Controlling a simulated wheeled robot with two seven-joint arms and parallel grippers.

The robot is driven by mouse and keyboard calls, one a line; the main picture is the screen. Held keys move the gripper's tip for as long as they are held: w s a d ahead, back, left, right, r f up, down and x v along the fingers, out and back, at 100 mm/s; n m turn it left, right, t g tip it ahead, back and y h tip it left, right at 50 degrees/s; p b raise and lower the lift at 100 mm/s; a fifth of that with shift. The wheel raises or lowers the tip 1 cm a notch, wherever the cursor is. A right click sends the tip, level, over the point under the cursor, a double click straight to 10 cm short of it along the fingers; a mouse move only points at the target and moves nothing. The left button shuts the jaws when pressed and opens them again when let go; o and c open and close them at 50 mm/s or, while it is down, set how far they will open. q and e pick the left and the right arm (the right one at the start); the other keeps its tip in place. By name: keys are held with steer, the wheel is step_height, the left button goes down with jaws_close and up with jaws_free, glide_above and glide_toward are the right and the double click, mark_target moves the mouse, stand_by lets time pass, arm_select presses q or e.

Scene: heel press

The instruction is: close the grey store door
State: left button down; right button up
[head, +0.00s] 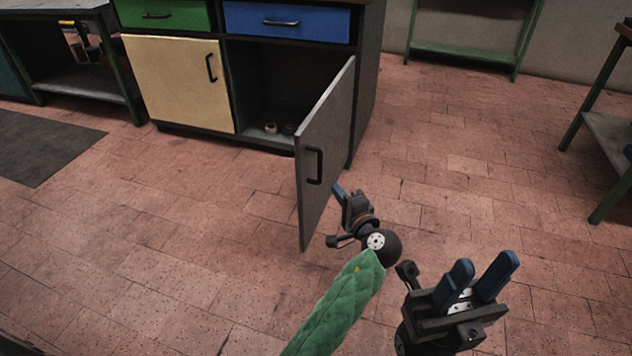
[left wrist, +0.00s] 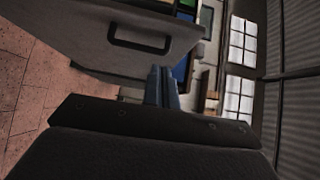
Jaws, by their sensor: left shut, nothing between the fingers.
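The grey store door (head: 328,150) stands open at the right end of the cabinet, swung out toward me. A black handle (head: 313,165) shows near its free edge. In the left wrist view the grey door (left wrist: 95,50) and its handle (left wrist: 139,41) fill the upper left. My left gripper (head: 338,190) is shut and empty, just right of the door, near its lower part. Its closed blue fingertips show in the left wrist view (left wrist: 163,75). I cannot tell whether they touch the door. My right gripper (head: 483,270) is open and empty, at the lower right, well away from the door.
The cabinet's grey-door compartment (head: 275,85) is open, with small round items (head: 271,128) on its floor. A cream door (head: 180,82) beside it and the green (head: 165,14) and blue drawers (head: 285,21) are shut. Floor left of the door is clear. A bench (head: 610,135) stands far right.

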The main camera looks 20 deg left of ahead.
arm_select(q)
steer(key=b, duration=0.3)
glide_toward(303, 159)
steer(key=w+d+x, duration=0.1)
steer(key=x, duration=0.4)
steer(key=shift+s+a+r, duration=0.1)
steer(key=shift+s+a, duration=0.2)
steer(key=shift+a, duration=0.5)
steer(key=shift+a, duration=0.1)
